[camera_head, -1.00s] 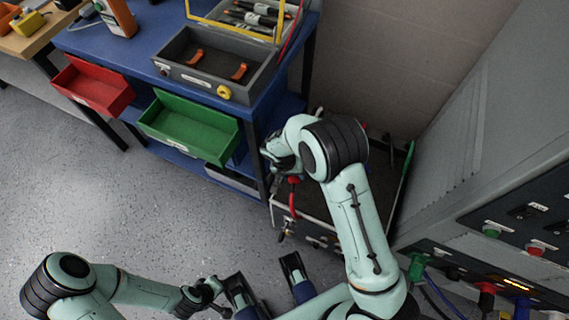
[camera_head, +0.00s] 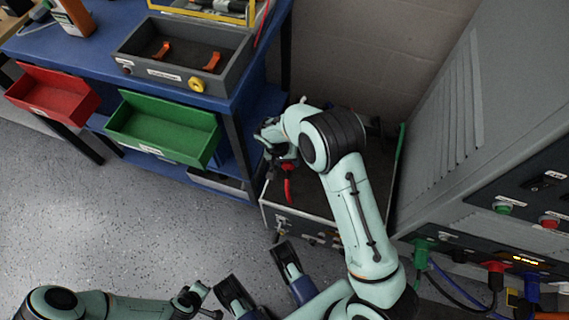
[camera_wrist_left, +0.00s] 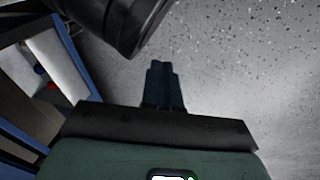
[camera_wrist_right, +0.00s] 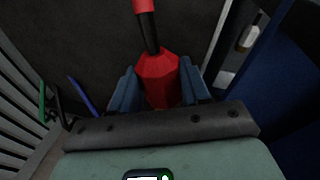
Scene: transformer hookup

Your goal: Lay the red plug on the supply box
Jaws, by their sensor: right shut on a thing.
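My right gripper (camera_wrist_right: 160,88) is shut on the red plug (camera_wrist_right: 158,72), with its fingers on both sides of it. A red and black lead runs up from the plug in the right wrist view. In the head view, the plug (camera_head: 288,166) shows just under my right wrist, over the dark top of the supply box (camera_head: 295,225). The box is grey with a pale front edge, and my right arm hides part of it. I cannot tell whether the plug touches the top. My left gripper (camera_wrist_left: 162,72) is empty, its fingers together, over the floor.
A blue bench (camera_head: 80,45) with a red drawer (camera_head: 52,95), a green drawer (camera_head: 160,130) and a grey tray (camera_head: 180,78) stands to the left of the box. A grey cabinet (camera_head: 480,120) with plugged-in coloured leads stands on the right. The speckled floor (camera_head: 120,220) is clear.

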